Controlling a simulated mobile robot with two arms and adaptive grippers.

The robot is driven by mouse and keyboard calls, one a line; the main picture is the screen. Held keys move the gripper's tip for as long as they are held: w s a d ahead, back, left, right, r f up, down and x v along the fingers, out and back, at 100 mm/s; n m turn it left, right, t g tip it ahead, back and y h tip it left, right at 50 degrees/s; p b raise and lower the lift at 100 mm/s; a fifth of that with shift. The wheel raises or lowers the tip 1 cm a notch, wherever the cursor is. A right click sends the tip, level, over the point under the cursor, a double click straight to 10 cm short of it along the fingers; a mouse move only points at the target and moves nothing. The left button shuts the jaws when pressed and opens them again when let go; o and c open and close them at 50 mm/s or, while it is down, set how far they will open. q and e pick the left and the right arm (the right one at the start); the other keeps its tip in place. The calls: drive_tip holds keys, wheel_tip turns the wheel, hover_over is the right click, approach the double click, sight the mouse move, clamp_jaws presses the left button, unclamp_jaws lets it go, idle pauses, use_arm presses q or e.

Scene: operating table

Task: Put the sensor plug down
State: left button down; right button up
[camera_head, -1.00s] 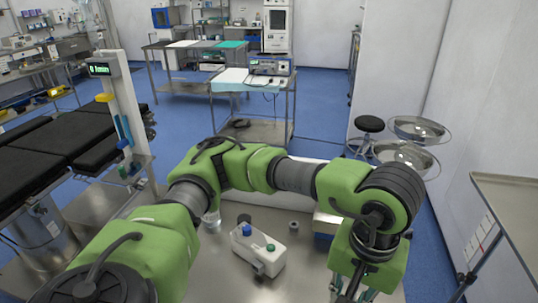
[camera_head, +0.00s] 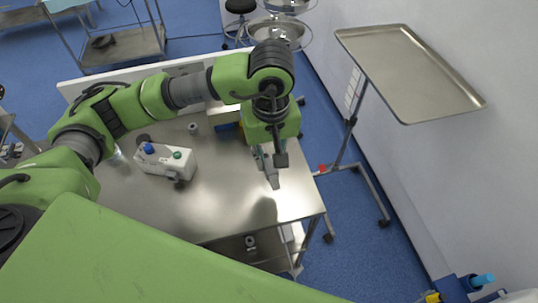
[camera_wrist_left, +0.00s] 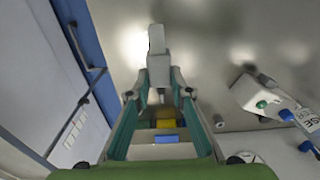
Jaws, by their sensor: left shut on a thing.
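My left gripper (camera_head: 266,158) is shut on the sensor plug (camera_head: 273,180), a small pale grey piece, and points down over the right part of the steel table (camera_head: 220,205). In the left wrist view, the fingertips (camera_wrist_left: 159,93) close on the plug (camera_wrist_left: 157,62) from both sides, and its narrow end sticks out past them. Bare steel lies beneath it. I cannot tell whether the plug touches the table. My right gripper is not in view.
A white device (camera_head: 164,161) with blue and green knobs stands to the left on the table. A small grey cylinder (camera_head: 193,128) is behind it. A blue and yellow item (camera_head: 228,122) lies behind my gripper. A raised steel tray (camera_head: 408,70) stands at the right.

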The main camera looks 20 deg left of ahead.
use_arm(q)
drive_tip(key=w+f, duration=0.1)
drive_tip(key=w+f+p, duration=0.1)
drive_tip(key=f, duration=0.1)
drive_tip(key=w+a+f, duration=0.1)
drive_tip(key=w+f, duration=0.1)
drive_tip(key=shift+w+f, duration=0.1)
drive_tip(key=shift+f, duration=0.1)
wheel_tip(320, 180, down, 3)
drive_tip(key=shift+w+r+p, duration=0.1)
drive_tip(key=shift+w+p, duration=0.05)
drive_tip(key=shift+p, duration=1.05)
drive_tip(key=shift+f, duration=0.35)
drive_tip(key=shift+f+b, duration=0.65)
drive_tip(key=shift+b, duration=0.3)
drive_tip(key=c, duration=1.8)
unclamp_jaws()
drive_tip(key=shift+r, duration=0.1)
